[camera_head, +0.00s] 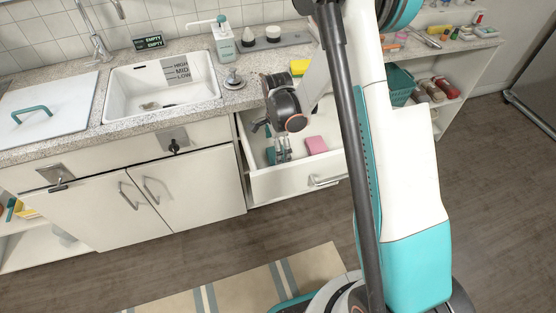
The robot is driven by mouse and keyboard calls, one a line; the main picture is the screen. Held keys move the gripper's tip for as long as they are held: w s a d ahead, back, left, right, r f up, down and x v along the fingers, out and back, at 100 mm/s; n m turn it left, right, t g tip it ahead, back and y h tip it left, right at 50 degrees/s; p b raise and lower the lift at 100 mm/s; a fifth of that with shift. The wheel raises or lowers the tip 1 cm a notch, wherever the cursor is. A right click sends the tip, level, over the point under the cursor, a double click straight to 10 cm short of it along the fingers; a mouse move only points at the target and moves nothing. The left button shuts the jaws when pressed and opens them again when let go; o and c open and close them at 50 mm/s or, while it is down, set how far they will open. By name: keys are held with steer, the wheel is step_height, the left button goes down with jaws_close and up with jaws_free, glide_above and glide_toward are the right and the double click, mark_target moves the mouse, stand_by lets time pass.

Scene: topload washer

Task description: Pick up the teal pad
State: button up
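A small teal item (271,157), which looks like the teal pad, lies in the open drawer (305,182) near its left side. My gripper (284,150) reaches down into the drawer from above, just to the right of the teal item. The grey finger parts look close to it, but I cannot tell whether they touch it. The gripper is small in this view and partly hidden by my wrist, so its opening is unclear.
A pink pad (316,145) lies to the right in the drawer. A yellow sponge (300,67) sits on the counter behind my arm. A white sink (160,88) and a soap bottle (223,42) are to the left. My arm hides the drawer's right side.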

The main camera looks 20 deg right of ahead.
step_height(320, 180, down, 5)
steer(key=shift+d+b, duration=0.1)
steer(key=shift+b, duration=1.05)
steer(key=shift+s+r, duration=0.1)
steer(key=c, duration=0.6)
step_height(320, 180, up, 20)
steer(key=p, duration=0.6)
steer(key=shift+p, duration=0.35)
steer(key=o, duration=0.4)
steer(key=c, duration=0.4)
